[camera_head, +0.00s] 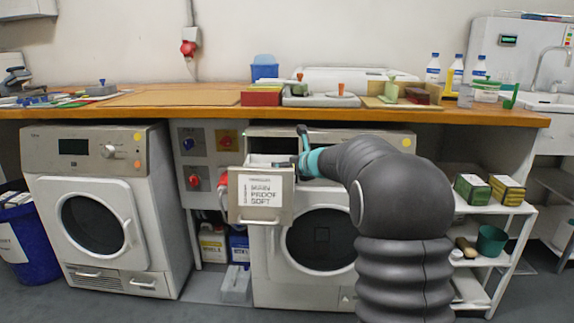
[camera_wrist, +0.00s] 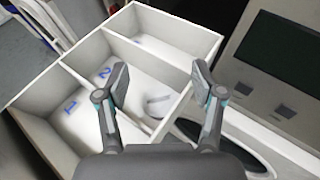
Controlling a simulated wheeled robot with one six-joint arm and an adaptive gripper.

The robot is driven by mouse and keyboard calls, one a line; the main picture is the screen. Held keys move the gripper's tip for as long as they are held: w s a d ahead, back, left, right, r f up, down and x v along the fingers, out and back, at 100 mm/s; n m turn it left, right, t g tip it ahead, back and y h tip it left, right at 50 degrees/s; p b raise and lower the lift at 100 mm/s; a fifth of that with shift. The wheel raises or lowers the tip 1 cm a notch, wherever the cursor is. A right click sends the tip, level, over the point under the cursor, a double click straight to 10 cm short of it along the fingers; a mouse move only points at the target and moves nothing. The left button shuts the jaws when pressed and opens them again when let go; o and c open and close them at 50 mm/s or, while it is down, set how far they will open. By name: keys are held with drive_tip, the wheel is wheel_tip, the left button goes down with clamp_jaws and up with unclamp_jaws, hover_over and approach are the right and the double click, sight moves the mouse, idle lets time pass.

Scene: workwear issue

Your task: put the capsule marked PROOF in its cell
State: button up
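A pulled-out dispenser drawer (camera_head: 240,217) juts from the right-hand washing machine; its front label reads MAIN, PROOF, SOFT in rows. In the wrist view the white drawer (camera_wrist: 88,48) is divided into cells. The near cell bears a blue 1, the middle cell a blue 2, and the far cell a faint blue mark. My gripper (camera_wrist: 160,84) is open, its two fingers apart above the middle cell, with nothing visible between them. A thin grey curved shape lies in that cell; I cannot tell what it is. In the head view my gripper (camera_head: 304,152) is over the drawer. No capsule marked PROOF can be made out.
The wooden counter (camera_head: 150,101) above holds a red box (camera_head: 261,96), trays with knobbed pieces and several bottles. The machine's front panel (camera_wrist: 275,75) is close on the wrist view's right. A shelf rack (camera_head: 490,262) with boxes stands right of my arm.

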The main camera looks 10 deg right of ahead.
drive_tip(key=shift+r, duration=0.25)
drive_tip(key=r+v, duration=0.1)
drive_tip(key=v, duration=1.1)
drive_tip(key=s+a+n, duration=0.2)
drive_tip(key=s+a+n+g, duration=0.1)
drive_tip(key=s+a+n, duration=0.1)
drive_tip(key=s, duration=0.1)
drive_tip(key=s+a+n+g, duration=0.1)
drive_tip(key=s+a+n, duration=0.1)
drive_tip(key=s+n, duration=0.1)
drive_tip(key=shift+a+f+y+p, duration=0.25)
drive_tip(key=shift+a+y+p, duration=0.1)
drive_tip(key=shift+a+y, duration=0.05)
drive_tip(key=s+a+f+n+g, duration=0.2)
drive_tip(key=s+a+n, duration=0.1)
drive_tip(key=s+n, duration=0.25)
drive_tip(key=s+a+f+n+g, duration=0.1)
drive_tip(key=s+a+n, duration=0.25)
drive_tip(key=s, duration=0.35)
drive_tip(key=s+d+f+n+g+h, duration=0.1)
drive_tip(key=s+f+n, duration=0.3)
drive_tip(key=s+n, duration=0.4)
drive_tip(key=s+d+f+n+g+h, duration=0.1)
drive_tip(key=s+d+f+n+h, duration=0.2)
drive_tip(key=s+n, duration=0.5)
drive_tip(key=s+f+h, duration=0.1)
drive_tip(key=s+f, duration=0.1)
drive_tip(key=s, duration=0.2)
drive_tip(key=shift+g, duration=0.4)
